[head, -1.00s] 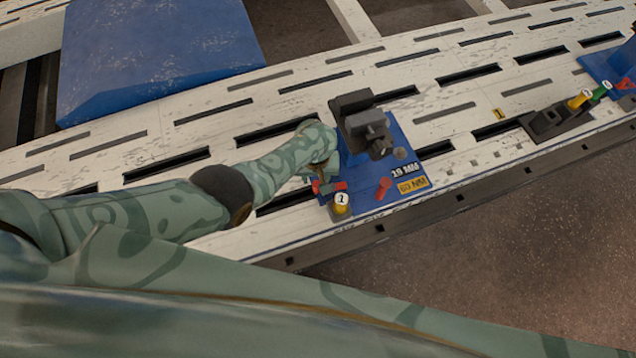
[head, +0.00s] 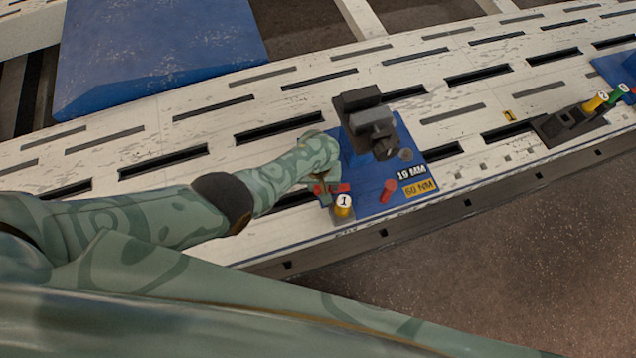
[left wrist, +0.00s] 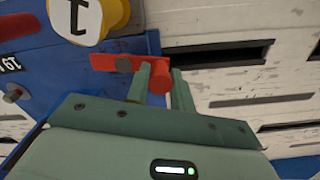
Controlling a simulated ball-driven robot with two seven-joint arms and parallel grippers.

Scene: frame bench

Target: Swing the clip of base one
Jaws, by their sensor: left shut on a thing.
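Base one is a blue plate (head: 362,207) on the white slotted bench, with a yellow knob (head: 343,206) marked 1 at its front left corner. Its red clip (head: 343,188) lies at the plate's left edge, just behind the knob. In the left wrist view the red clip (left wrist: 105,61) is a bar with a round pivot and an upright red post. My left gripper (left wrist: 162,84) is shut on that post, one green finger on each side. In the head view my left gripper (head: 325,181) is partly hidden by its own wrist. My right gripper is out of view.
A dark clamp block (head: 370,122) stands on base one, close right of my wrist. A red peg (head: 389,190) and labels are on the plate. A black block (head: 560,128) with yellow and green knobs sits farther right. A blue panel (head: 150,50) lies at the back left.

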